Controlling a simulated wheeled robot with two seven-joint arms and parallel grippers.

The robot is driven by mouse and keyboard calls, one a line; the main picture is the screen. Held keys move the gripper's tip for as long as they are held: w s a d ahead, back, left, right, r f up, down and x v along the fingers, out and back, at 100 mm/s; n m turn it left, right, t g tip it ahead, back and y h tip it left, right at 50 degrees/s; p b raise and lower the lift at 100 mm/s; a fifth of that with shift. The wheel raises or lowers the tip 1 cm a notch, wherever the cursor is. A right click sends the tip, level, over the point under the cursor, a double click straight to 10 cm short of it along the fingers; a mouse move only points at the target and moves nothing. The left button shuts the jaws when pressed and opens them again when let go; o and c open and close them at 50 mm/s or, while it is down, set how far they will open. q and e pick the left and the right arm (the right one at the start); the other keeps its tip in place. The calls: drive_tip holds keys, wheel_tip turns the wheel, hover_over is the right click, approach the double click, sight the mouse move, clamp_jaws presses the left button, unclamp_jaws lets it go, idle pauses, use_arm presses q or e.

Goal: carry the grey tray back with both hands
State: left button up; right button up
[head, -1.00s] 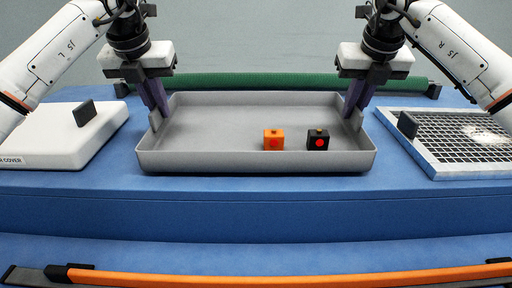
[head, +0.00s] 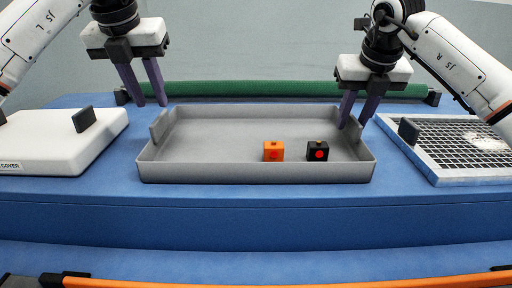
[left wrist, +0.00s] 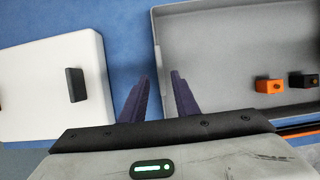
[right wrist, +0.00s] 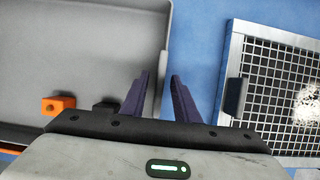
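The grey tray (head: 210,173) sits level on the blue surface, with a raised grip tab on each short side. An orange cube (head: 273,151) and a black cube (head: 318,151) with red dots lie inside it, towards the near right. My left gripper (head: 150,103) is open and empty, above and behind the tray's left tab (head: 158,127).
A white cover block (head: 60,145) with a dark tab lies left of the tray. A framed wire mesh (head: 440,170) with a dark tab and pale fluff lies right. A green roller (head: 250,89) runs behind and an orange bar (head: 270,282) along the front.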

drive_tip(key=shift+r, duration=0.15)
use_arm(q)
drive_tip(key=v, duration=0.5)
drive_tip(key=shift+r, duration=0.2)
use_arm(e)
drive_tip(key=v, duration=1.1)
drive_tip(key=shift+s+r, duration=0.15)
drive_tip(key=shift+r, duration=0.2)
